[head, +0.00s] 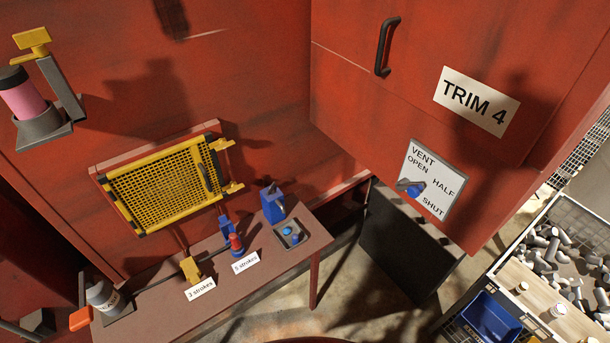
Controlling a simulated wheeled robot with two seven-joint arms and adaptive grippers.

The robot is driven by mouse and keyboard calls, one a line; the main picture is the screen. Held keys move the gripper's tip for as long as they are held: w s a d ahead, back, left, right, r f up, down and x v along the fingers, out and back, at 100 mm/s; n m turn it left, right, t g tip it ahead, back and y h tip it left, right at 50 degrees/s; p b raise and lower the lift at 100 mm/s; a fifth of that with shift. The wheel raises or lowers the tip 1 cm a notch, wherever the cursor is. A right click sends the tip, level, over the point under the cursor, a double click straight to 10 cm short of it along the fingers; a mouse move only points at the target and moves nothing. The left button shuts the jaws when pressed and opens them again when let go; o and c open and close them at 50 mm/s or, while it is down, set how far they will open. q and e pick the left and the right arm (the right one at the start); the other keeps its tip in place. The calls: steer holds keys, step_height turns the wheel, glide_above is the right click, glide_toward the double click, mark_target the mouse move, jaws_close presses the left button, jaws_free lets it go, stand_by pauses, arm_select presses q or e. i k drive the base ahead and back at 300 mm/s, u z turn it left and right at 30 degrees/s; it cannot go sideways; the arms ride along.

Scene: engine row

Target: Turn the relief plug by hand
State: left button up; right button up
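I cannot tell for sure which part is the relief plug; nothing in view bears that name. On the brown bench (235,270), a small grey tray (303,237) holds small round blue pieces (290,232). A blue block (273,206) with a dark lever stands behind the tray. A blue device with a red part (236,243) stands behind the "5 strokes" label (246,261). A yellow device (190,270) with a dark bar stands behind the "3 strokes" label (201,289). Neither of my grippers shows in the head view.
A yellow mesh guard (160,190) is on the red wall above the bench. A vent dial plate (431,178) with a blue knob (415,190) is on the red cabinet. A blue bin (490,320) and metal scrap lie right.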

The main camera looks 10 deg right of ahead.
mark_target(271, 192)
steer(key=z, duration=0.15)
steer(key=i, duration=1.1)
steer(key=u, duration=0.3)
